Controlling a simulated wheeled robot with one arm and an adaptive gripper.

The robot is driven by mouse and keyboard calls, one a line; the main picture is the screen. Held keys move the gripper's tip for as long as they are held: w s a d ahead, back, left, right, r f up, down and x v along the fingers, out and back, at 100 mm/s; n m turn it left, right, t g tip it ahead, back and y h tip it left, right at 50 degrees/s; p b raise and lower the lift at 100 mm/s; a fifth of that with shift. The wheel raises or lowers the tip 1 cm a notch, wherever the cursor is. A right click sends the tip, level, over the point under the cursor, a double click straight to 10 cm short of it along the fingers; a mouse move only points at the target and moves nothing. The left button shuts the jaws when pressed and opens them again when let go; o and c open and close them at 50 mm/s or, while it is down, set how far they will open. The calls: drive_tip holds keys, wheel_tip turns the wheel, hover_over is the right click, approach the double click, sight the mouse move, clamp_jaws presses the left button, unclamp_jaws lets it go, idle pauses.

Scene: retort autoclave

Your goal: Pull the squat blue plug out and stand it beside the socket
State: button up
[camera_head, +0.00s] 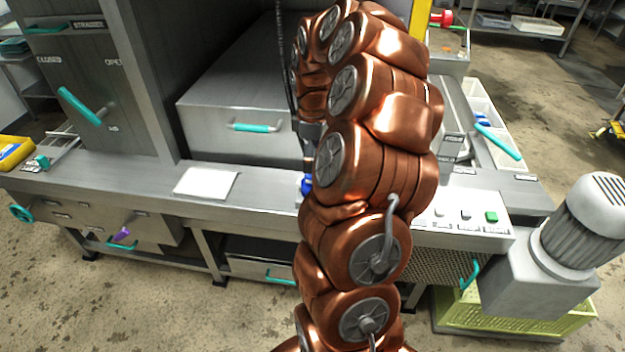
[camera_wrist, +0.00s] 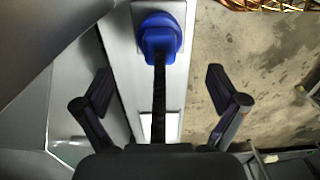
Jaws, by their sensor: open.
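The squat blue plug (camera_wrist: 158,40) shows at the top of the wrist view, seated on a light grey plate (camera_wrist: 185,12) at the counter's edge. The socket opening is hidden under it. A black cable (camera_wrist: 159,95) runs from the plug down the picture, between my fingers. My gripper (camera_wrist: 160,90) is open, with one finger on each side of the cable and neither touching the plug. In the head view only a bit of the blue plug (camera_head: 306,186) shows left of my copper arm, which hides most of the gripper and the socket.
A white sheet (camera_head: 205,182) lies on the steel counter (camera_head: 150,185) left of the plug. A steel box with a teal handle (camera_head: 254,127) stands behind. A panel with a green button (camera_head: 491,216) is to the right. The counter between sheet and plug looks clear.

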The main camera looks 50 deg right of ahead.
idle(0.4)
drive_tip(key=shift+f+b, duration=1.65)
drive_tip(key=shift+f, duration=2.85)
drive_tip(key=shift+b, duration=0.3)
drive_tip(key=shift+c, duration=0.4)
drive_tip(key=c, duration=1.5)
drive_tip(key=shift+r, duration=0.1)
drive_tip(key=shift+r, duration=0.1)
drive_tip(key=shift+r+p, duration=0.6)
drive_tip(key=shift+r, duration=2.25)
